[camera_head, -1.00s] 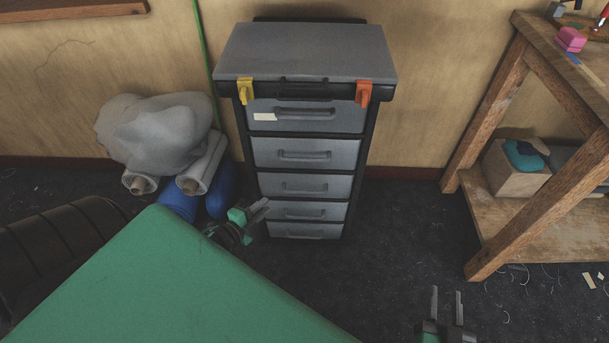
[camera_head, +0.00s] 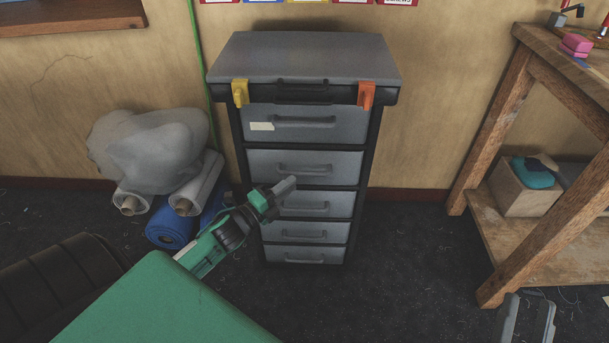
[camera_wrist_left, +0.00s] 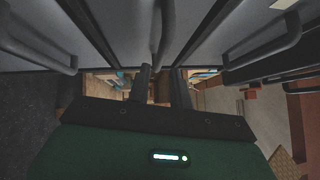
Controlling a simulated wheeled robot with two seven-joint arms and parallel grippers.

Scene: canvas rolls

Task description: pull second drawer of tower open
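The grey drawer tower (camera_head: 305,58) stands against the wall with its drawers closed. The second drawer from the top (camera_head: 265,163) has a grey bar handle (camera_head: 305,169). My left gripper (camera_head: 288,185) is in front of this drawer, near the handle's left end. In the left wrist view its two fingers (camera_wrist_left: 162,75) are apart, lined up with the middle handle (camera_wrist_left: 164,32). I cannot tell whether the handle is between the fingertips or touching them. My right gripper (camera_head: 528,318) is open and empty at the bottom right, away from the tower.
Yellow (camera_head: 240,94) and orange (camera_head: 366,96) clips hang on the tower's top edge. Rolls (camera_head: 195,187) and a grey sack (camera_head: 150,150) lie left of it. A wooden workbench (camera_head: 545,240) stands at right. Dark floor (camera_head: 405,260) between tower and bench is clear.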

